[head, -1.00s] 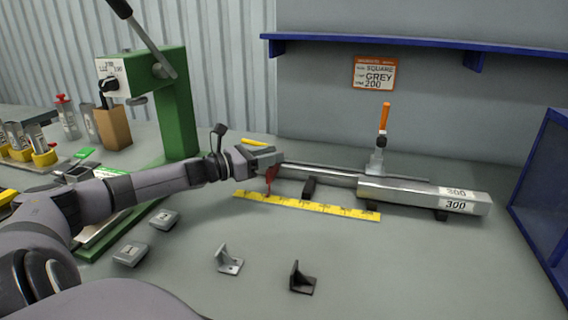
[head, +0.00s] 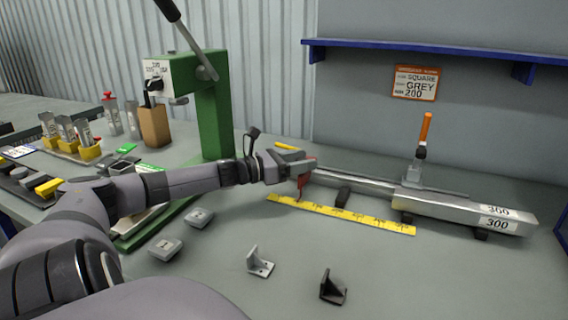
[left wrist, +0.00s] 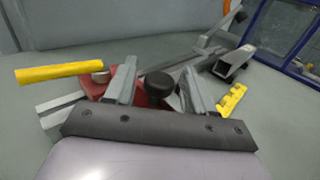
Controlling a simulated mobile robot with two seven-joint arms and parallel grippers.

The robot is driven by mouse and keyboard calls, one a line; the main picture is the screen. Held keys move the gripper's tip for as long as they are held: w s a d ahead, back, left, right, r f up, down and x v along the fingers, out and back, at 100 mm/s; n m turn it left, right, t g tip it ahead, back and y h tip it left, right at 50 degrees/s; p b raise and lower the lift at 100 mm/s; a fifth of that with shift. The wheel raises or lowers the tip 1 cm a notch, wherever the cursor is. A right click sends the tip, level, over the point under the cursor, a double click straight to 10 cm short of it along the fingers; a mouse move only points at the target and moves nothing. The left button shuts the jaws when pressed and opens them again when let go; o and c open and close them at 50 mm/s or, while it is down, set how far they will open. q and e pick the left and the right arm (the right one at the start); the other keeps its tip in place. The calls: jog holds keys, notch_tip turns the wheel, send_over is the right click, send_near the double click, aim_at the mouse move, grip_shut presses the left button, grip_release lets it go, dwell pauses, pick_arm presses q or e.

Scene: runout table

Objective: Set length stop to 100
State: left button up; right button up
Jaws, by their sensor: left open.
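The length stop is a red block (head: 307,166) on the metal rail (head: 350,180), with a yellow scale (head: 340,215) lying in front of it. In the left wrist view the red stop (left wrist: 97,88) has a black round knob (left wrist: 160,85) and a yellow lever (left wrist: 60,72) to the left. My left gripper (head: 301,168) is at the stop. Its fingers (left wrist: 158,88) are open, one on each side of the knob; contact cannot be told. The stop's exact reading on the scale is too small to tell. My right gripper is not in view.
A square tube (head: 465,207) marked 300 lies at the rail's right, beside an orange-handled clamp (head: 425,130). A green press (head: 213,115) stands behind my left arm. Grey and black brackets (head: 333,288) and small grey blocks lie in front. A sign (head: 415,83) reads SQUARE, GREY, 200.

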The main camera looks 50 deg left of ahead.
pick_arm(q)
jog(key=shift+v, duration=0.9)
jog(key=shift+p+v, duration=1.3)
jog(key=shift+v, duration=0.3)
jog(key=shift+p+v, duration=0.4)
jog(key=shift+v, duration=0.4)
